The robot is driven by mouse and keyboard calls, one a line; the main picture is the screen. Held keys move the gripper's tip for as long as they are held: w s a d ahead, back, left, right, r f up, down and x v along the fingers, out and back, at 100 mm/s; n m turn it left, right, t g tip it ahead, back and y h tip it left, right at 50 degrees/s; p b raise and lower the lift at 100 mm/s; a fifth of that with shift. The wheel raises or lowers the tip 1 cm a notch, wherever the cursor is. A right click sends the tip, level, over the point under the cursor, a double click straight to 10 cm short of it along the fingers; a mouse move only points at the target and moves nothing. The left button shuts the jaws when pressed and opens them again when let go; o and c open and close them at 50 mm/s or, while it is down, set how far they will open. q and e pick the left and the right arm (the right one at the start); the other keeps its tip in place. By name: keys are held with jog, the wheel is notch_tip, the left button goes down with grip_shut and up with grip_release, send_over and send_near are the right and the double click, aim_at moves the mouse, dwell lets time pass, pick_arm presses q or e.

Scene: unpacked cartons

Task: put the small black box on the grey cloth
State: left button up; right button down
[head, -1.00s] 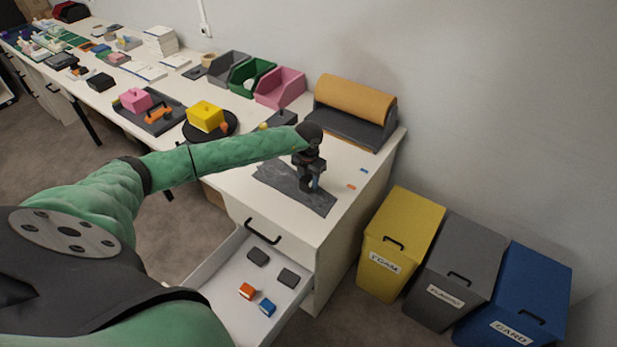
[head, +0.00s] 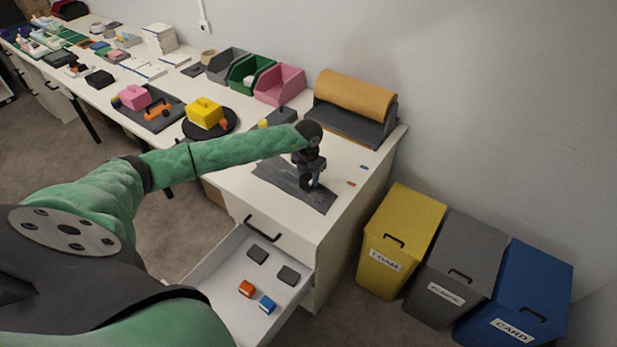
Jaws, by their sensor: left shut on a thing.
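The grey cloth (head: 275,174) lies flat near the right end of the white worktop. My left gripper (head: 308,184) points down over the middle of the cloth, shut on a small dark thing. The fingers mostly hide that thing; I cannot tell for sure that it is the small black box, or whether it touches the cloth. Another black box (head: 100,79) sits far left on the worktop. My right gripper is out of view.
A yellow block (head: 205,113) sits on a black disc left of the cloth. Bins stand right.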

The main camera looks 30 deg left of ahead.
pick_arm(q)
jog(key=shift+f, duration=0.2)
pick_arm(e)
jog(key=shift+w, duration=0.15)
pick_arm(q)
jog(key=o, duration=0.9)
jog(key=shift+o, duration=0.2)
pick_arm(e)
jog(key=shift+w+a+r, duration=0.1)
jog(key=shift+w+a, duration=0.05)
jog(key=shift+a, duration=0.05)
pick_arm(q)
jog(key=shift+r, duration=0.1)
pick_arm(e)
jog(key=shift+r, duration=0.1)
